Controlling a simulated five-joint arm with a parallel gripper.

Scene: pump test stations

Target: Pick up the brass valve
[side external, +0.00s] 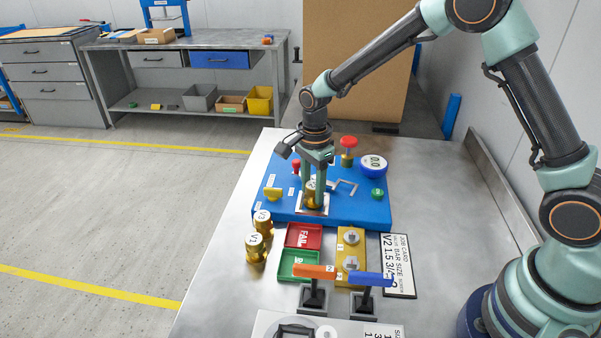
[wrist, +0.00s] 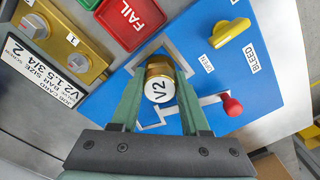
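The brass valve marked V2 (wrist: 160,88) is between my gripper's two green fingers in the wrist view, with its white label facing the camera. I see no clear gap between the fingers and its sides, so my gripper (wrist: 160,82) looks shut on it. In the side view my gripper (side external: 313,200) points straight down, with the valve's brass (side external: 313,203) low between the fingertips. The valve is at the square pale seat (side external: 301,211) on the blue test board (side external: 350,212). The fingers hide part of it, and I cannot tell whether it is lifted.
A red FAIL tray (side external: 304,227), a green tray (side external: 285,270), a yellow block (side external: 350,246) and a job card (side external: 398,283) lie in front. A red knob (wrist: 232,105) stands near the gripper.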

